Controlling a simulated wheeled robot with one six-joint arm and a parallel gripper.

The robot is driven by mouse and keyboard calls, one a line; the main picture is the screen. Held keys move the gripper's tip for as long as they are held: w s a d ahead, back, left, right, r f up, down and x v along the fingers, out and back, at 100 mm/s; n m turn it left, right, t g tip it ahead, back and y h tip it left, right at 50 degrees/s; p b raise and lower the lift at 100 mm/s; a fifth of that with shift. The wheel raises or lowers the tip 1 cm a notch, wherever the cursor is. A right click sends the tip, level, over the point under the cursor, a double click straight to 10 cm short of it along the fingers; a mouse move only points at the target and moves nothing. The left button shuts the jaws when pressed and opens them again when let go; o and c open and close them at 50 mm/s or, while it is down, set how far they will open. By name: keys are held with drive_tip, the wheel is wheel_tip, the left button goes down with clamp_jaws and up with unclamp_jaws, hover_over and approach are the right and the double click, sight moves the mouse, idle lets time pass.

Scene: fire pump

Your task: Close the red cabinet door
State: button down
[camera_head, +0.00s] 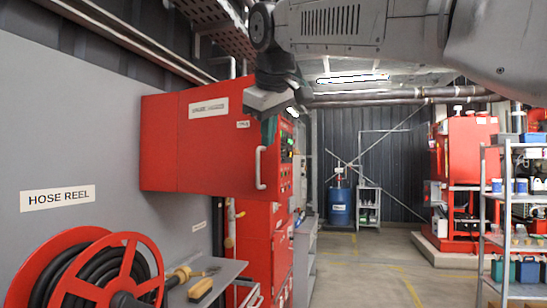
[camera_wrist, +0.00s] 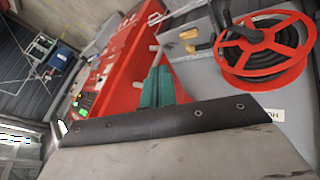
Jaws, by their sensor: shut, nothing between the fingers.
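The red cabinet (camera_head: 159,143) is on the grey wall at the left of the head view. Its red door (camera_head: 215,150) stands out from the wall, its labelled face toward me. A pale vertical handle (camera_head: 261,168) is near the door's right edge. My gripper (camera_head: 270,130) is at the door's upper right corner, its teal fingers pointing down. In the wrist view the fingers (camera_wrist: 156,86) are together and empty, in front of red surfaces. I cannot tell whether they touch the door. The cabinet's inside is hidden.
A red hose reel (camera_head: 95,275) and a grey shelf with tools (camera_head: 205,280) are at the lower left. A red control panel (camera_head: 285,170) stands beyond the door. A loaded rack (camera_head: 510,220) is at the right. The floor (camera_head: 375,265) between is clear.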

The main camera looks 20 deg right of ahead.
drive_tip(key=x, duration=0.3)
drive_tip(key=d+x, duration=0.1)
drive_tip(key=x, duration=0.3)
drive_tip(key=w+d+r+x, duration=0.1)
drive_tip(key=x, duration=0.2)
drive_tip(key=shift+w+d+f, duration=0.15)
drive_tip(key=shift+w+f, duration=0.05)
drive_tip(key=shift+f, duration=0.1)
drive_tip(key=shift+w+d, duration=0.35)
drive_tip(key=shift+d, duration=0.05)
